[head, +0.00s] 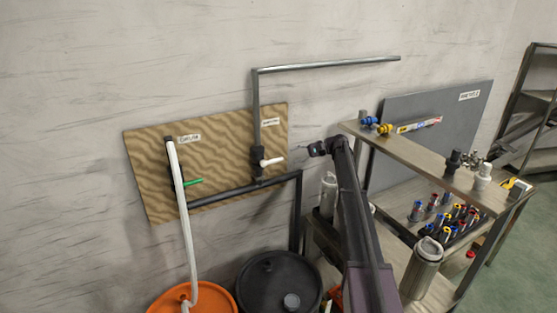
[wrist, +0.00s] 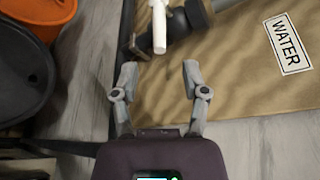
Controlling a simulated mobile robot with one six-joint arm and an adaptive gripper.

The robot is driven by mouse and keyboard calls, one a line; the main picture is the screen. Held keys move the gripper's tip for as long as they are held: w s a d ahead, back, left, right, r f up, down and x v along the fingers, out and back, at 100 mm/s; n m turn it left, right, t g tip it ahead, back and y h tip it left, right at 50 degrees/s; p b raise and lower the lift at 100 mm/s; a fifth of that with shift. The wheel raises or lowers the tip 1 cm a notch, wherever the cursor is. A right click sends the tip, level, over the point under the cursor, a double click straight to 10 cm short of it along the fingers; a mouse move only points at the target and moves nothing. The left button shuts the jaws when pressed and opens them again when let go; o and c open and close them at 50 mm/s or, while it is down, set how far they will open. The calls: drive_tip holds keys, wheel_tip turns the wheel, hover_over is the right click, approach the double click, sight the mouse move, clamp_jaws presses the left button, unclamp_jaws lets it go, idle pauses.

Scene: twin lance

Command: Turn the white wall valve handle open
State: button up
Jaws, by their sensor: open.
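The white valve handle (head: 271,161) sticks out to the right from a dark valve body (head: 257,157) on the grey pipe at the right part of the wall board. In the wrist view the white handle (wrist: 159,28) stands at the top centre, beyond my fingertips, with the dark valve body (wrist: 188,18) beside it. My gripper (wrist: 159,76) is open and empty, its two fingers spread to either side of the handle's line but apart from it. In the head view my gripper (head: 312,150) is just right of the handle.
The tan board (head: 150,165) also bears a green handle (head: 193,182) at left. A dark pipe (head: 235,193) runs below the valve. A black drum (head: 262,275) and an orange drum (head: 215,301) stand below. A laden workbench (head: 440,165) is at right. A WATER label (wrist: 288,45) shows on the board.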

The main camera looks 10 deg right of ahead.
sight(278, 160)
drive_tip(key=shift+b+x, duration=0.8)
drive_tip(key=shift+x, duration=3)
clamp_jaws()
